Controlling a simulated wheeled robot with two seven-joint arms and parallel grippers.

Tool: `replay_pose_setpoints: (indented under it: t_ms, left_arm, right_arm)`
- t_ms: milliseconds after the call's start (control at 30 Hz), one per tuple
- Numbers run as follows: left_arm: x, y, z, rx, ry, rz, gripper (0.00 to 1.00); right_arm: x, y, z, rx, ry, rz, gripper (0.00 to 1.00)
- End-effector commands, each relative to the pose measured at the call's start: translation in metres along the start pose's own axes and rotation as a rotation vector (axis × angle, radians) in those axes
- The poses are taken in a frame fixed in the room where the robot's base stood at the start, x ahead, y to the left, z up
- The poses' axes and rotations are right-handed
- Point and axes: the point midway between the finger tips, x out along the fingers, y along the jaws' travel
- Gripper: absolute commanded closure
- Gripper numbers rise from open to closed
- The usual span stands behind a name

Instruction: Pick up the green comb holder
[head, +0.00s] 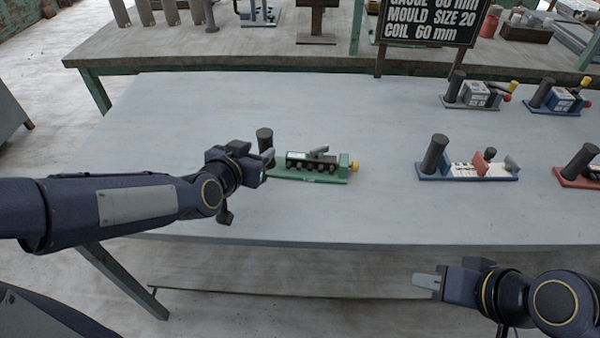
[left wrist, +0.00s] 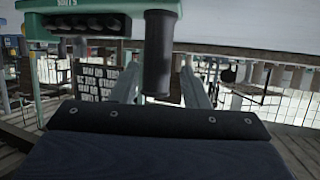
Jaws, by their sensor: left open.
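The green comb holder (head: 337,177) lies on the grey table, with a dark upright cylinder at its left end, a black toothed block in its middle and a yellow knob at its right end. My left gripper (head: 268,157) is open at the holder's left end, close to the dark cylinder. In the left wrist view the scene is upside down, and the holder's dark cylinder (left wrist: 158,60) shows between the open left fingers (left wrist: 160,88). Whether a finger touches it I cannot tell. My right gripper (head: 427,281) is in front of the table's front edge, away from the holder; its finger gap is unclear.
A blue-based holder (head: 433,175) stands to the right, with a red-based one (head: 577,183) beyond it. A grey-based holder (head: 465,104) and another blue one (head: 556,108) stand behind. A black sign (head: 425,22) is at the back. The table's left part is clear.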

Motion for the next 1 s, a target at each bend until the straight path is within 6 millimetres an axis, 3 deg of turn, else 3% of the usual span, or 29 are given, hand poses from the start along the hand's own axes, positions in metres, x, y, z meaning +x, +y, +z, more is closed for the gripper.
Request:
replay_pose_setpoints:
  t_ms: [500,800,1000]
  left_arm:
    - [0.065,0.004,0.012,-0.001,-0.002,0.001,0.59]
    - [0.07,0.004,0.011,-0.003,-0.002,0.002,0.59]
    - [0.07,0.004,0.011,-0.003,-0.002,0.002,0.84]
  right_arm:
    - [0.015,0.007,0.007,0.0,0.0,0.0,0.7]
    - [0.015,0.007,0.007,0.0,0.0,0.0,0.7]
    - [0.015,0.007,0.007,0.0,0.0,0.0,0.7]
